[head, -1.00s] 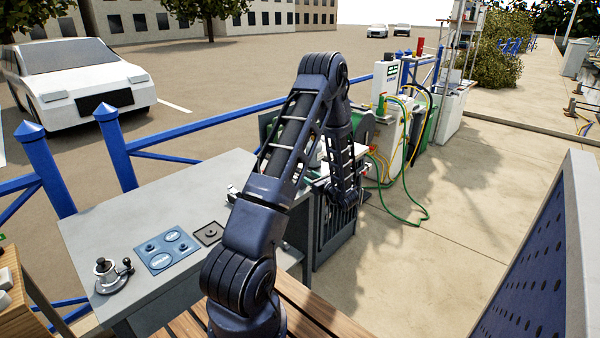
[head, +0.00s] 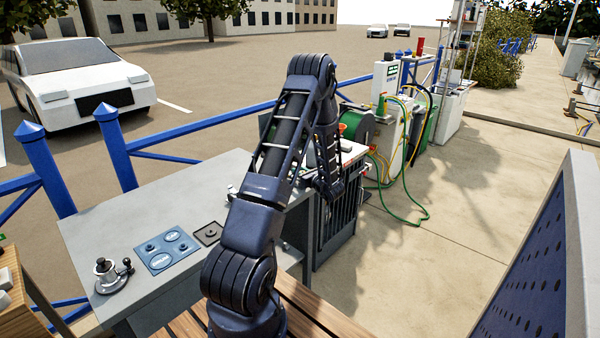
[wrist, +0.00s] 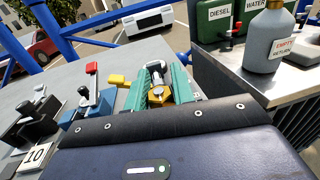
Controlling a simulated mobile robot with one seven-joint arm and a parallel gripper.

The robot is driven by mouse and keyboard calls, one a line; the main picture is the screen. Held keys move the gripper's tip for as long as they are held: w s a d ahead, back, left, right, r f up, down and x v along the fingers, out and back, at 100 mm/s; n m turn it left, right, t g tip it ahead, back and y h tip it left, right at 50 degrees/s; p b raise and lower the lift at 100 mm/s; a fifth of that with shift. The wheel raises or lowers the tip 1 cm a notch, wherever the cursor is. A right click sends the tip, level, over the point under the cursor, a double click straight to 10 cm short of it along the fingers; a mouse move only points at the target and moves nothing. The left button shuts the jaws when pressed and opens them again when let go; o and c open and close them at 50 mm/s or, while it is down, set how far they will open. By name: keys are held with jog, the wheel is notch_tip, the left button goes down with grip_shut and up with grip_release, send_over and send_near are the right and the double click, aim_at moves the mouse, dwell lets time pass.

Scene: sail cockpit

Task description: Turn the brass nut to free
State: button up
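In the wrist view the brass nut (wrist: 161,95) shows near the middle, just past the front edge of my gripper's dark housing. A shiny steel threaded or shackle-like piece (wrist: 156,72) rises behind it. In the head view my own arm hides the nut and the gripper's end.
A yellow handle (wrist: 118,80) and a red-handled blue fitting (wrist: 92,100) stand left of the nut. A dark block (wrist: 35,120) and a "10" plate are farther left. A grey "EMPTY RETURN" bottle (wrist: 268,42) stands at right. The grey bench (head: 110,225) has a winch (head: 106,272).

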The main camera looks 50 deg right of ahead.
jog(key=c, duration=0.4)
jog(key=shift+n+y, duration=0.4)
jog(key=shift+y, duration=0.2)
jog(key=n+y, duration=0.1)
jog(key=y, duration=0.1)
jog(key=n+y, duration=0.1)
jog(key=y, duration=0.1)
jog(key=shift+a+n, duration=0.2)
jog(key=shift+n, duration=0.2)
jog(key=n+g+y, duration=0.1)
jog(key=y, duration=0.1)
jog(key=n+y, duration=0.2)
jog(key=n+g+y, duration=0.1)
jog(key=y, duration=0.2)
jog(key=shift+s+a+n+g, duration=0.15)
jog(key=shift+a+n+g, duration=0.15)
jog(key=shift+a, duration=0.05)
jog(key=n+g+y, duration=0.4)
jog(key=y, duration=0.1)
jog(key=shift+s+a+g, duration=0.2)
jog(key=shift+a+g, duration=0.1)
jog(key=shift+s+a+n+g+y, duration=0.15)
jog(key=shift+n+g+y, duration=0.6)
jog(key=shift+n+g, duration=0.5)
jog(key=shift+s+n+g+y, duration=0.15)
jog(key=shift+n+g+y, duration=0.7)
jog(key=shift+g, duration=0.7)
jog(key=shift+n+g, duration=0.3)
